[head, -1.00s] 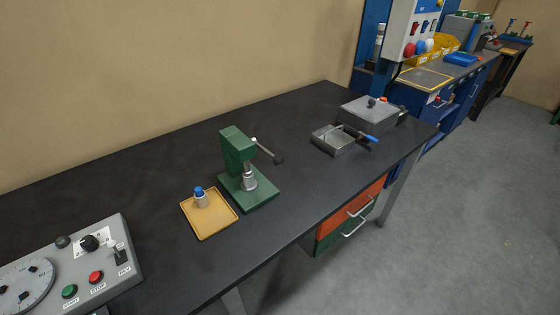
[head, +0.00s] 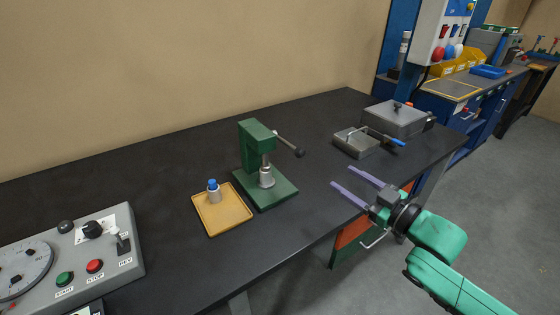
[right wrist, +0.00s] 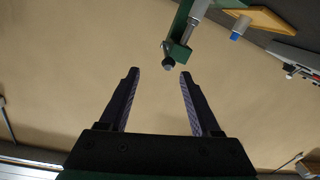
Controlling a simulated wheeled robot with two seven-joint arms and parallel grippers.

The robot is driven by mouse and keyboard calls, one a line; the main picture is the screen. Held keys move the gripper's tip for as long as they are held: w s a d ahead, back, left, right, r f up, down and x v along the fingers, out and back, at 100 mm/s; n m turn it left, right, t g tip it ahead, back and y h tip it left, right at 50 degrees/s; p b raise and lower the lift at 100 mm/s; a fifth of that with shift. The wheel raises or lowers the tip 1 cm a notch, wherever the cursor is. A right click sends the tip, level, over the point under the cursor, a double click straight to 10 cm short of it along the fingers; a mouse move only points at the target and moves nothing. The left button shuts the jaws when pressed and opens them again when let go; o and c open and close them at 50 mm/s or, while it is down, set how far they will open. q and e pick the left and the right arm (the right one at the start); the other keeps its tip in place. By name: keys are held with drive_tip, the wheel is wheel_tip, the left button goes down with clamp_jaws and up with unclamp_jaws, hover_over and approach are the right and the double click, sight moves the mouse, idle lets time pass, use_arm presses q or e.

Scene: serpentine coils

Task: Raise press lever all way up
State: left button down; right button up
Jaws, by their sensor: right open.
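The green press (head: 254,146) stands upright on its green base on the dark bench. Its grey press lever (head: 287,141) slopes from the head down to the right and ends in a dark knob (head: 300,153). My right gripper (head: 342,176) is open and empty, to the right of the knob and apart from it. In the right wrist view the press (right wrist: 181,50) appears upside down at the top, with the lever knob (right wrist: 168,66) near the gap between the fingertips (right wrist: 160,73). The left gripper is not in view.
A yellow tray (head: 238,216) with a blue-topped part (head: 213,190) lies left of the press. A grey control box (head: 120,270) stands at the front left. A small metal box (head: 355,147) with a blue handle and a larger grey box (head: 395,118) stand at the right.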

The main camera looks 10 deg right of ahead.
sight(304, 155)
drive_tip(key=shift+n+y, duration=0.3)
drive_tip(key=shift+y, duration=0.3)
drive_tip(key=x, duration=0.4)
drive_tip(key=a+r+p+x, duration=0.1)
drive_tip(key=x, duration=0.4)
drive_tip(key=s+p+x, duration=0.1)
drive_tip(key=x, duration=0.4)
drive_tip(key=shift+w+a+r, duration=0.2)
drive_tip(key=shift+a+r, duration=0.1)
drive_tip(key=shift+a, duration=0.2)
drive_tip(key=shift+w+a+f, duration=0.1)
drive_tip(key=shift+w+a, duration=0.1)
drive_tip(key=shift+w, duration=0.1)
drive_tip(key=shift+c, duration=0.3)
clamp_jaws()
